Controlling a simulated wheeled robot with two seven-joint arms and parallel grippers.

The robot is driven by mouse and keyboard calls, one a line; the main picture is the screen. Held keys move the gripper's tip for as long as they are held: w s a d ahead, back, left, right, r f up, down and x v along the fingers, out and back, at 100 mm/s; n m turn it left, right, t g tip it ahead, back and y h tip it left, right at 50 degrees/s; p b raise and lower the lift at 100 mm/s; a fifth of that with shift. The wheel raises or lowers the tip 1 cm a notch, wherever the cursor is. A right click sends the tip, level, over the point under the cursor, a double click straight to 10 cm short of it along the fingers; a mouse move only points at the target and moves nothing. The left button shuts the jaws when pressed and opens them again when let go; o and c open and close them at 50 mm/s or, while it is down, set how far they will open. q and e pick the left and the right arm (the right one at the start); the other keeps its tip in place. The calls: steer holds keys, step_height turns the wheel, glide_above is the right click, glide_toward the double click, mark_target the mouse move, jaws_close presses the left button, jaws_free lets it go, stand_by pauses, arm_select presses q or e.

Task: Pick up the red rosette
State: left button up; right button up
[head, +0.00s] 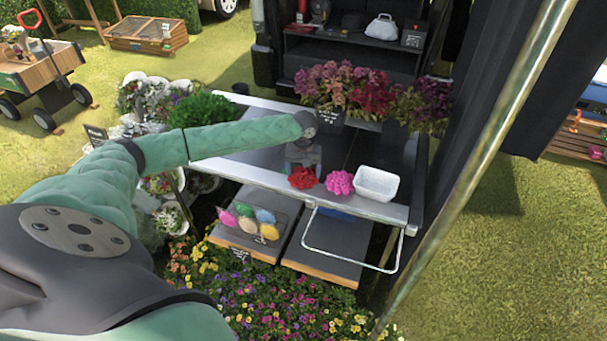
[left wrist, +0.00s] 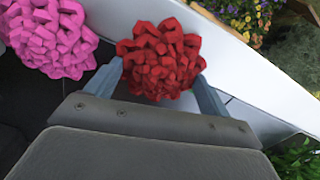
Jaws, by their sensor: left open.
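The red rosette (head: 303,177) lies on the table (head: 387,211) near its front edge, just left of a pink rosette (head: 340,182). My left gripper (head: 301,168) reaches down behind the red rosette. In the left wrist view, the red rosette (left wrist: 160,62) sits between the two fingers of my left gripper (left wrist: 158,88), which are open on either side of it. Whether the fingers touch it, I cannot tell. The pink rosette (left wrist: 50,37) is at the upper left there, outside the fingers. My right gripper is not in view.
A white basket (head: 377,184) stands right of the pink rosette. Potted flowers (head: 345,90) line the back of the table. A lower shelf (head: 253,243) holds several coloured bunches, with a flower bed (head: 270,305) in front. A pole (head: 480,150) rises at the right.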

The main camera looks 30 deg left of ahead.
arm_select(q)
steer(key=shift+f, duration=0.1)
steer(key=c, duration=1.1)
steer(key=shift+o, duration=0.2)
